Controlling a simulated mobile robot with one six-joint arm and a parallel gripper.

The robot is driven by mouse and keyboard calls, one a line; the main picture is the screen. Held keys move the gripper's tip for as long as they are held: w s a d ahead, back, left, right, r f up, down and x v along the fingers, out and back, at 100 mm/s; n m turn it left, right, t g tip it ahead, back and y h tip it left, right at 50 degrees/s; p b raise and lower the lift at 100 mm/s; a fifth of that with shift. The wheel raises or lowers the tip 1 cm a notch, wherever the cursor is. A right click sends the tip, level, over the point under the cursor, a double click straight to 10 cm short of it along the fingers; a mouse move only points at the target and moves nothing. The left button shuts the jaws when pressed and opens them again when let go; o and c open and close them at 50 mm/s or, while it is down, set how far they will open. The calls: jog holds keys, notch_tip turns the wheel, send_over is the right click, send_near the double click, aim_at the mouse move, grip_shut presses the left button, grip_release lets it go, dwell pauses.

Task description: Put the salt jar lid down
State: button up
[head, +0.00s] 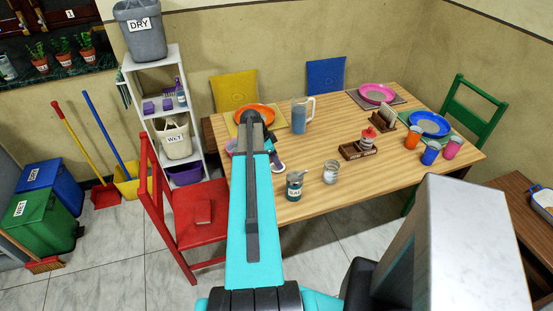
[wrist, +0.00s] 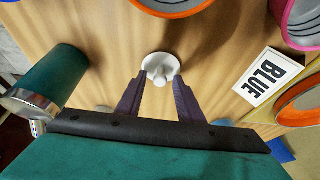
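A small round white lid with a central knob (wrist: 160,66) lies on the wooden table in the wrist view. My gripper (wrist: 162,77) has its two dark fingers apart, with the tips at the lid's near edge, on either side of the knob. A gap shows between the knob and each finger. A dark teal labelled jar (head: 294,186) stands near the table's front edge. A dark green cylinder with a shiny metal rim (wrist: 50,82) is left of my gripper in the wrist view.
The wooden table (head: 325,205) holds a glass jar (head: 331,172), a brown tray (head: 355,150), a clear pitcher (head: 302,115) and several plates and cups. A BLUE card (wrist: 268,76) lies right of the lid. A red chair (head: 190,215) stands at the left.

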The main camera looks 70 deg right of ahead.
jog(key=shift+r, duration=0.2)
jog(key=b+v, duration=0.3)
jog(key=v, duration=0.9)
dwell(0.9)
